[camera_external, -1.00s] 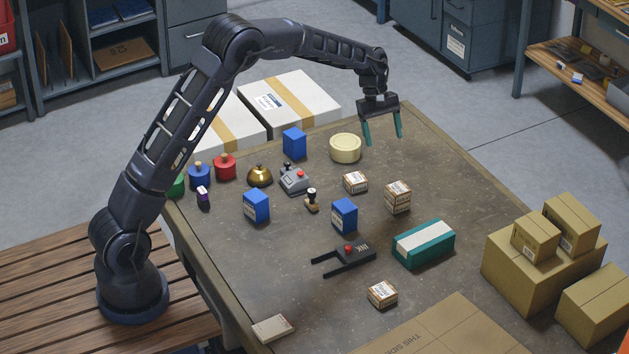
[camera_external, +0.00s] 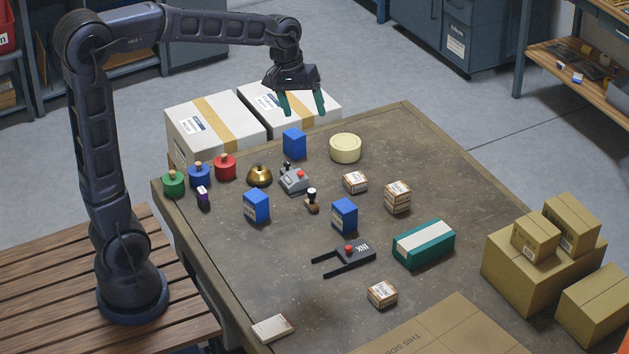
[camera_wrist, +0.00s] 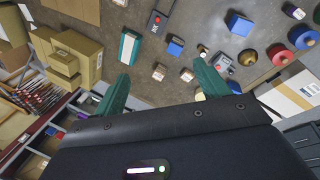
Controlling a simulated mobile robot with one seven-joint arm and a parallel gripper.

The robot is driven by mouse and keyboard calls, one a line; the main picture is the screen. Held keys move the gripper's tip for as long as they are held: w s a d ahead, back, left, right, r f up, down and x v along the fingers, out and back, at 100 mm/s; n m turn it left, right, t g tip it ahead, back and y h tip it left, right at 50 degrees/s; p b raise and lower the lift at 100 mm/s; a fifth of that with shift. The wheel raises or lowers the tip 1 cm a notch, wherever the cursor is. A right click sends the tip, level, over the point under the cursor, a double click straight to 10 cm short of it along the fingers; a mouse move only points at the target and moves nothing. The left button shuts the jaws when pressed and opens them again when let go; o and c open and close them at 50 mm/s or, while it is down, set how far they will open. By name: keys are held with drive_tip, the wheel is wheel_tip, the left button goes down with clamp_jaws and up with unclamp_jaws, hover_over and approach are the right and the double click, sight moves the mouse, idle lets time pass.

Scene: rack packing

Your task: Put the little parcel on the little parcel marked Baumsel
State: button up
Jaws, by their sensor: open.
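Three spots on the table hold little tan parcels with white labels. One parcel (camera_external: 355,182) stands in the middle. A taller one (camera_external: 397,197), which looks like two stacked, stands to its right. Another parcel (camera_external: 382,294) lies near the front. The label writing is too small to read, so I cannot tell which is marked Baumsel. The wrist view shows the middle parcel (camera_wrist: 187,75) and the taller one (camera_wrist: 159,72). My gripper (camera_external: 303,108) is open and empty, high over the table's back edge, apart from all parcels.
A cream round tin (camera_external: 345,149), several blue boxes (camera_external: 294,143), a bell (camera_external: 260,175) and a hand stamp (camera_external: 312,199) stand around the parcels. A teal box (camera_external: 423,245) lies to the right. Large cartons (camera_external: 535,265) fill the right side.

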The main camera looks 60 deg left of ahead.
drive_tip(key=s+d+f+m+t+y, duration=0.1)
drive_tip(key=s+m, duration=0.3)
drive_tip(key=s, duration=0.9)
drive_tip(key=s+f+m+t+y, duration=0.1)
drive_tip(key=s+m, duration=0.2)
drive_tip(key=s, duration=1.1)
drive_tip(key=shift+s+d+f+m, duration=0.3)
drive_tip(key=shift+d+f+m, duration=0.05)
drive_tip(key=shift+f+m, duration=0.05)
